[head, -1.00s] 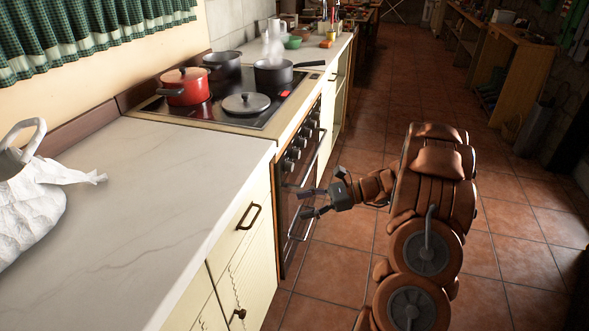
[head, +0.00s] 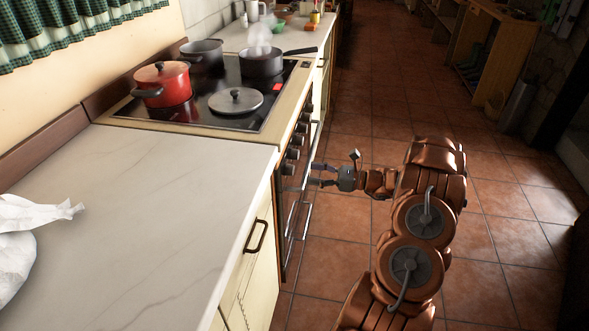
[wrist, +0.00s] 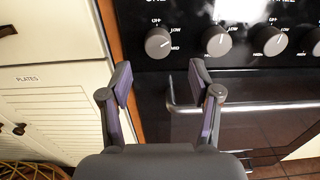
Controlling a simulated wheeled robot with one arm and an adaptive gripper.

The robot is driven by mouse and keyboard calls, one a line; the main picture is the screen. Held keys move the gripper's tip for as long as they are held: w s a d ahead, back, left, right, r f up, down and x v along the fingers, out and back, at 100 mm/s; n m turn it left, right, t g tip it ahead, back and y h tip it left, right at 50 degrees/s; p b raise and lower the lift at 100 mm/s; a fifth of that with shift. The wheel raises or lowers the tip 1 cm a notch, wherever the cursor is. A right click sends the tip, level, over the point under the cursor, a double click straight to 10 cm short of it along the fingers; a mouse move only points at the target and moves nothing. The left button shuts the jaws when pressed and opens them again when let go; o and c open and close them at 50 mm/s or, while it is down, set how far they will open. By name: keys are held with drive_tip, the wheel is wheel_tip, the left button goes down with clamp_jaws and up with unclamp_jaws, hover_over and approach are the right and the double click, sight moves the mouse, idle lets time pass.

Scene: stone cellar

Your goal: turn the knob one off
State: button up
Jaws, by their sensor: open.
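A row of several round grey knobs is on the black front of the stove. The leftmost knob (wrist: 158,43) shows whole in the wrist view, its white mark pointing right toward the MED label. The second knob (wrist: 217,41) and third knob (wrist: 270,40) are to its right, with OFF, LOW and MED marks around them. The knobs also show edge-on in the head view (head: 293,154). My gripper (wrist: 160,76) is open and empty, its fingers spread below the leftmost knob and not touching it. In the head view my gripper (head: 318,175) is close to the stove front.
The stove's glass top (head: 200,112) bears a red pot (head: 164,90), a grey pot (head: 202,60), a steaming pan (head: 261,65) and a loose lid (head: 236,101). An oven handle (wrist: 250,107) runs below the knobs. Cream cabinets (wrist: 55,110) stand left. Tiled floor is clear behind my arm.

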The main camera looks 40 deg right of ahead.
sight(290, 170)
drive_tip(key=x, duration=0.6)
drive_tip(key=shift+s+a, duration=0.1)
drive_tip(key=shift+a, duration=0.05)
drive_tip(key=shift+c, duration=0.4)
drive_tip(key=c, duration=1.1)
drive_tip(key=shift+o, duration=0.2)
